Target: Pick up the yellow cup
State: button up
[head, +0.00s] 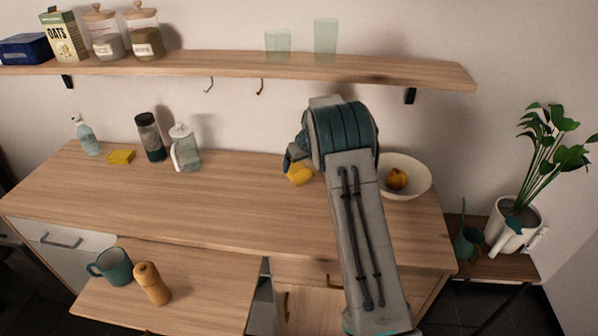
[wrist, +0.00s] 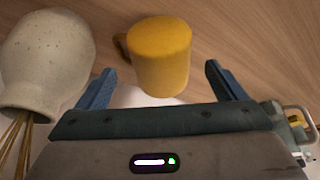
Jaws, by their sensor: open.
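The yellow cup (wrist: 160,58) lies ahead of my gripper (wrist: 160,70) in the wrist view, between the lines of the two blue fingers. Its handle is on the left, towards the left finger. My gripper is open, with nothing held, and space shows on both sides of the cup. In the head view the yellow cup (head: 299,175) is on the wooden counter (head: 200,205), partly hidden by my arm and gripper (head: 289,165). The depth gap between fingers and cup is hard to tell.
A speckled vase (wrist: 47,55) with dry stalks is close to the left finger in the wrist view. A white bowl (head: 415,180) with fruit stands right of my arm. A shelf (head: 200,66) runs above.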

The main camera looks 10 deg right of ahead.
aim_at(299, 166)
jog(key=shift+p+x, duration=1.05)
jog(key=shift+x, duration=1.6)
jog(key=shift+s, duration=0.1)
jog(key=c, duration=1.3)
jog(key=shift+s+a+r+b, duration=0.15)
jog(key=shift+r+b, duration=0.2)
jog(key=shift+b, duration=0.25)
notch_tip(299, 166, up, 6)
jog(key=shift+f+b, duration=0.1)
jog(key=shift+b, duration=0.75)
jog(key=s+a+b, duration=0.2)
jog(key=s+a, duration=0.1)
jog(key=s, duration=0.6)
jog(key=s+a+b, duration=0.3)
jog(key=s, duration=0.6)
jog(key=shift+s+r, duration=0.25)
jog(key=shift+s, duration=0.15)
